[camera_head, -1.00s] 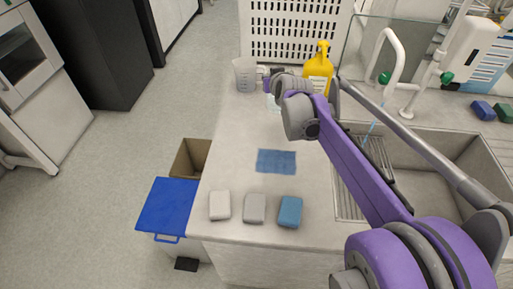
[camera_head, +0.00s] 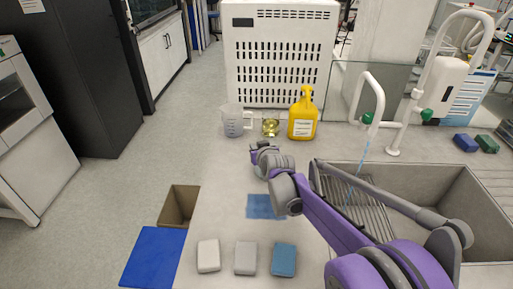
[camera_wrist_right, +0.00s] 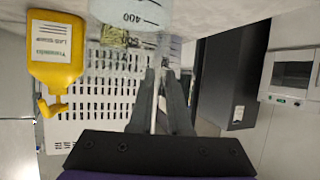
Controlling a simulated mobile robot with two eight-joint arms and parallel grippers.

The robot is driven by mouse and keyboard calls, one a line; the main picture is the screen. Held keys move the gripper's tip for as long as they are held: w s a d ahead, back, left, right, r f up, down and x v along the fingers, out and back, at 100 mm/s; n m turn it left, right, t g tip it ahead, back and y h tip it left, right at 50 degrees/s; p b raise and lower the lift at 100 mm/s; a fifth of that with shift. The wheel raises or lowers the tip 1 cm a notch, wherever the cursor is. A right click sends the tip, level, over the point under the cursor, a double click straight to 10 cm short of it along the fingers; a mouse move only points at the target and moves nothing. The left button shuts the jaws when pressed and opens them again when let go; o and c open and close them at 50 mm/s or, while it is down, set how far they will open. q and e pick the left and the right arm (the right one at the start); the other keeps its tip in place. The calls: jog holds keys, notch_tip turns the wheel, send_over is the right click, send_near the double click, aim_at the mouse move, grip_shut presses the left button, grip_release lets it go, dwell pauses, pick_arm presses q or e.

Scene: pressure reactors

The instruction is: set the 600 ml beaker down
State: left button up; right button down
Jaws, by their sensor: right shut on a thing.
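The 600 ml beaker (camera_wrist_right: 130,10) is the clear vessel marked 400 at the top of the upside-down right wrist view, cut off by the frame edge. In the head view I cannot make it out; my right gripper and wrist seem to hide it. My right gripper (camera_head: 257,148) is low over the bench, in front of the glassware. In the wrist view its fingers (camera_wrist_right: 160,75) are close together, shut with a narrow gap. The exact contact with the beaker, and whether its base touches the bench, cannot be told. My left gripper is out of view.
A graduated jug (camera_head: 233,122), a small beaker of yellow liquid (camera_head: 270,126) and a yellow bottle (camera_head: 302,117) stand behind the gripper. A blue mat (camera_head: 263,207) and three blocks (camera_head: 245,257) lie in front. The sink (camera_head: 430,205) is right; the bench's left edge is near.

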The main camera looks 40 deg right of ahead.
jog(key=shift+f, duration=0.15)
jog(key=c, duration=0.9)
grip_release()
jog(key=shift+o, duration=0.2)
jog(key=p+v, duration=0.1)
jog(key=v, duration=1.1)
jog(key=shift+a, duration=0.1)
